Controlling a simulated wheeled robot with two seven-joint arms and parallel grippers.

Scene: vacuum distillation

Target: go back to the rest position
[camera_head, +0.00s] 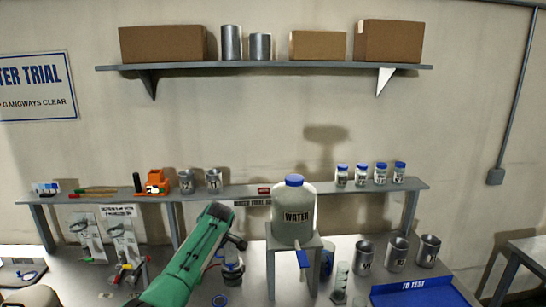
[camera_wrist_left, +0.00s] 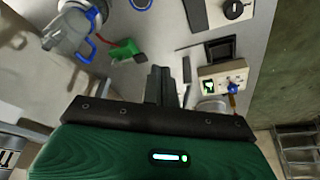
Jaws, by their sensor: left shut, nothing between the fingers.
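My left arm, with a green sleeve, comes in from the bottom of the head view and reaches over the bench, left of the water bottle. In the left wrist view my left gripper (camera_wrist_left: 159,72) is shut and empty, its dark fingers together above the bench. A control box (camera_wrist_left: 222,80) with a small green display is to the right of the fingers, apart from them. A green-handled item (camera_wrist_left: 126,49) and glassware with blue clips (camera_wrist_left: 70,35) are to the left. My right gripper is in neither view.
The water bottle (camera_head: 294,215) stands on a raised stand (camera_head: 271,262) right of my arm. Labelled metal cups (camera_head: 397,250) and a blue tray (camera_head: 420,292) are further right. A low rack shelf (camera_head: 240,191) runs behind, and a wall shelf (camera_head: 270,67) holds boxes.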

